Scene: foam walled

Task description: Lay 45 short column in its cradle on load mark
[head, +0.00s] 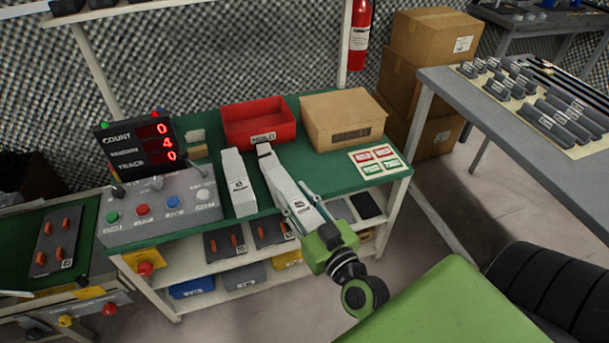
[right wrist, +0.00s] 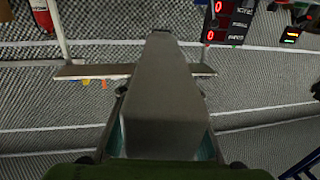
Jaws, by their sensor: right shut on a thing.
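A long white column (head: 282,184) is held by my right gripper (head: 303,214) at its near end, pointing away over the green bench. The gripper is shut on it, and its label is too small to read surely. In the right wrist view the column (right wrist: 165,100) shows grey between the two fingers (right wrist: 165,140). A second white column (head: 238,180) lies on the bench just left of it. I cannot tell whether the held column touches the bench. I cannot make out its cradle or the load mark. My left gripper is not in view.
A red bin (head: 258,123) and a cardboard box (head: 343,121) stand behind the columns. A control box (head: 160,210) with a red-digit display (head: 139,143) is at left. Cards (head: 374,161) lie at right. A grey table (head: 470,110) with dark parts stands further right.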

